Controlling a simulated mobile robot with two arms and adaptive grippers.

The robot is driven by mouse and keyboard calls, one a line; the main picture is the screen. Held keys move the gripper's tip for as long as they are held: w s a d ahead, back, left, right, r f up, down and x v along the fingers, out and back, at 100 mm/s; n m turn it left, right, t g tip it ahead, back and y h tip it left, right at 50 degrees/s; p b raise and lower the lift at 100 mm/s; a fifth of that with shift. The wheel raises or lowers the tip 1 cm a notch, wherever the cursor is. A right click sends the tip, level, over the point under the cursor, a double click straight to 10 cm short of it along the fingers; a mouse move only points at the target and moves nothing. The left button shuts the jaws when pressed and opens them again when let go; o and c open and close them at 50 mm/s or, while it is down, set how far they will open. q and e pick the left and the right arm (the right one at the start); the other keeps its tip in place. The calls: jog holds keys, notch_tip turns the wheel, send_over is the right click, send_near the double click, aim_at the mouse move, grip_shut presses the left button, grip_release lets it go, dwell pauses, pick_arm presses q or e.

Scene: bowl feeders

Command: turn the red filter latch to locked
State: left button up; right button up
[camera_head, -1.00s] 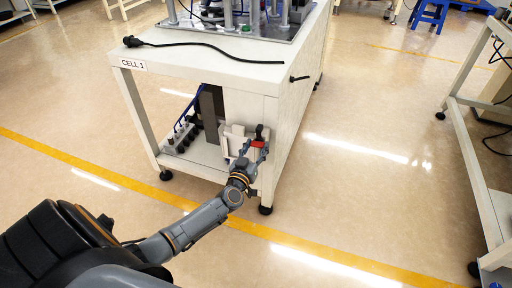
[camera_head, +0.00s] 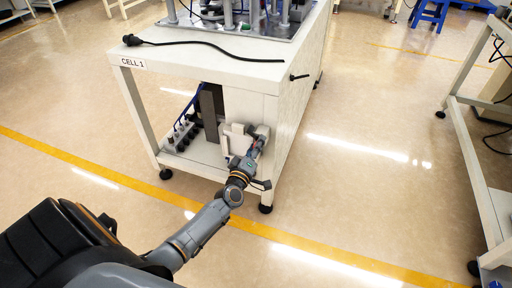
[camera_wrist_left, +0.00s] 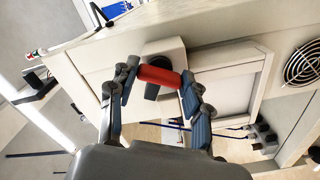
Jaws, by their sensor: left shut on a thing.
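The red filter latch (camera_wrist_left: 158,77) is a short red bar in the left wrist view, with a dark part behind it, on a pale housing on the cabinet. My left gripper (camera_wrist_left: 157,82) has one finger at each end of the bar and is shut on it. In the head view my left gripper (camera_head: 256,147) reaches the housing at the near right corner of the CELL 1 bench; the gripper largely hides the latch there. My right gripper is not in view.
The CELL 1 bench (camera_head: 200,72) has a black cable (camera_head: 205,45) on top and a lower shelf with a dark-knobbed strip (camera_head: 182,132). A vent fan (camera_wrist_left: 303,64) shows beside the housing. The floor right of the bench is clear.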

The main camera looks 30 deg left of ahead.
pick_arm(q)
jog(key=n+b, duration=0.1)
jog(key=n, duration=0.5)
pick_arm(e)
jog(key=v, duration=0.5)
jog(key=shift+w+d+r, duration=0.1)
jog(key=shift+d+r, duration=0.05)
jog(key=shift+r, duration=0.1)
pick_arm(q)
jog(key=o, duration=1.2)
jog(key=shift+c, duration=0.2)
jog(key=shift+s, duration=0.15)
jog(key=v, duration=1.1)
jog(key=shift+s+d, duration=0.2)
jog(key=shift+s, duration=0.2)
